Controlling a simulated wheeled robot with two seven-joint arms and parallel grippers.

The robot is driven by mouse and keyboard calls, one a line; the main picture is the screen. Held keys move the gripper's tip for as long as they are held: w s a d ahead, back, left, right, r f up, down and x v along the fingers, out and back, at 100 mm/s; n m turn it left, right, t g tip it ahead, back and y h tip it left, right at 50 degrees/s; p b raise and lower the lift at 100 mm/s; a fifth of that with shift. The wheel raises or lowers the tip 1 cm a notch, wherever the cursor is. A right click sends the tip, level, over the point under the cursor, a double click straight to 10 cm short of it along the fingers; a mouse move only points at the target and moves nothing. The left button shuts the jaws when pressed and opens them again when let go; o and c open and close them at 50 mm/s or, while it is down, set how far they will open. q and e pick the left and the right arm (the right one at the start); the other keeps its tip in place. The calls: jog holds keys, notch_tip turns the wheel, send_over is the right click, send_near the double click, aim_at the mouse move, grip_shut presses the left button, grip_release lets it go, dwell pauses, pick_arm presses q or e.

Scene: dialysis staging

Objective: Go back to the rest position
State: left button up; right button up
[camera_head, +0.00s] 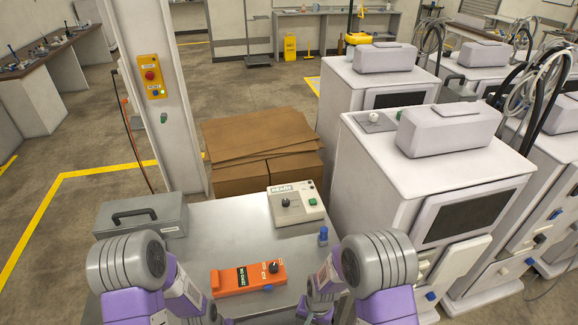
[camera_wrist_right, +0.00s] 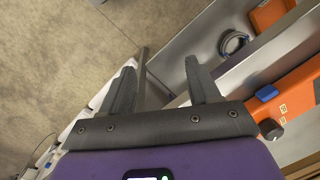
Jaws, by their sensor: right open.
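My right gripper (camera_wrist_right: 162,82) shows in the right wrist view with its two dark fingers spread apart and nothing between them. It is near the edge of the metal table (camera_head: 225,225), with floor to its left. My left gripper is out of sight.
An orange device (camera_head: 247,279) lies on the table, with a beige control box (camera_head: 296,204) and grey case (camera_head: 141,215) behind. A blue-topped piece (camera_head: 323,236) is beside my right arm. White machines (camera_head: 432,150) stand right; cardboard (camera_head: 262,140) lies behind.

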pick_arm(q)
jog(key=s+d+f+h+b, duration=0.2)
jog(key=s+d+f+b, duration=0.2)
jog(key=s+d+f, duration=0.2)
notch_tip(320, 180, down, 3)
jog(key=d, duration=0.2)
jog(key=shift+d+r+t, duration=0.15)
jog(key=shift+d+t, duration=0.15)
pick_arm(e)
jog(key=s+d+f+n+t+y, duration=0.1)
jog(key=s+d+f+y, duration=0.2)
jog(key=s+f, duration=0.7)
jog(key=shift+s+d+f, duration=0.25)
jog(key=shift+s, duration=0.2)
